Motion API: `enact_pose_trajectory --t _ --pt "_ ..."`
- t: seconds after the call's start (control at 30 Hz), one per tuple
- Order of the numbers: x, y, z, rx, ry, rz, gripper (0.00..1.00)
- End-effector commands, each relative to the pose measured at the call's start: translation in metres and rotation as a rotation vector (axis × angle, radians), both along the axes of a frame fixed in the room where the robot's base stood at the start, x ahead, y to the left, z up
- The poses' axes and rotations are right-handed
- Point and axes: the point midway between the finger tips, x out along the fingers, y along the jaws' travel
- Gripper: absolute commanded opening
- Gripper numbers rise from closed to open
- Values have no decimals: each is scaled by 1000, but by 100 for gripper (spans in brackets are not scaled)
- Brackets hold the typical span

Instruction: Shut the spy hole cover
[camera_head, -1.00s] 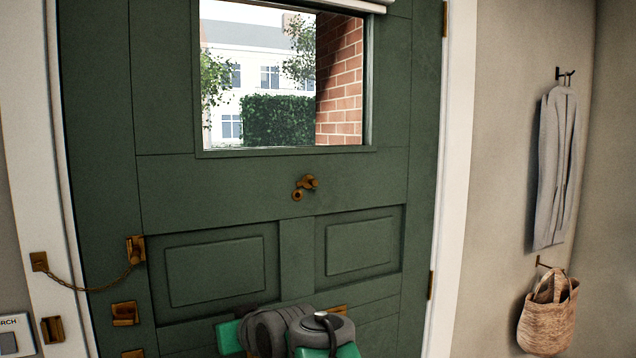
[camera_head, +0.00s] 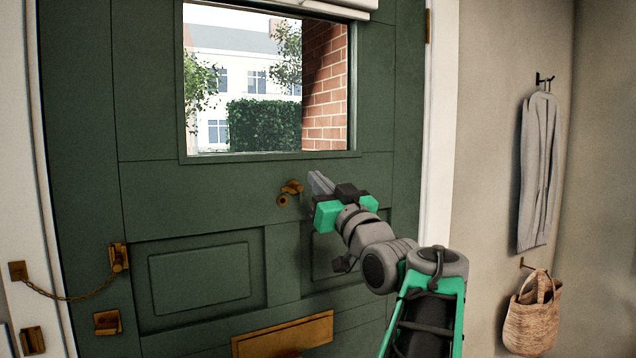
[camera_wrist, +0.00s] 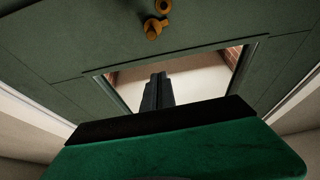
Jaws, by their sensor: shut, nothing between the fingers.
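The brass spy hole (camera_head: 283,200) sits on the green door below the window. Its small brass cover (camera_head: 293,187) is swung to the upper right, leaving the hole uncovered. My gripper (camera_head: 314,177) is shut and empty, its grey fingertips just right of the cover in the head view. In the wrist view, which looks upside down, the cover (camera_wrist: 152,29) and the spy hole (camera_wrist: 163,6) show at the top edge. The gripper tips (camera_wrist: 158,76) lie over the window there, apart from the cover in the picture. Exact depth to the door is unclear.
The window (camera_head: 265,90) has a white blind at its top. A door chain (camera_head: 70,297) hangs at the left, above a brass latch (camera_head: 107,322). A brass letter plate (camera_head: 283,334) is low on the door. A grey garment (camera_head: 538,170) and a basket (camera_head: 533,315) hang on the right wall.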

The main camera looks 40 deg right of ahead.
Motion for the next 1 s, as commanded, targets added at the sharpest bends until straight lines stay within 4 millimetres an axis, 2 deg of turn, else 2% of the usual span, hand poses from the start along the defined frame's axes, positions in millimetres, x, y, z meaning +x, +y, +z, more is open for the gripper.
enact_pose_trajectory --t 0.03,0.1,0.33,0.4,0.6,1.0 --pt "11 -2 9 2 1 5 0" --pt "26 -5 15 1 1 6 0" --pt "68 -19 29 3 1 3 0" --pt "66 -20 10 5 3 0 0" --pt "66 -19 -11 1 1 0 0" --pt "65 -21 -13 3 0 -1 0"
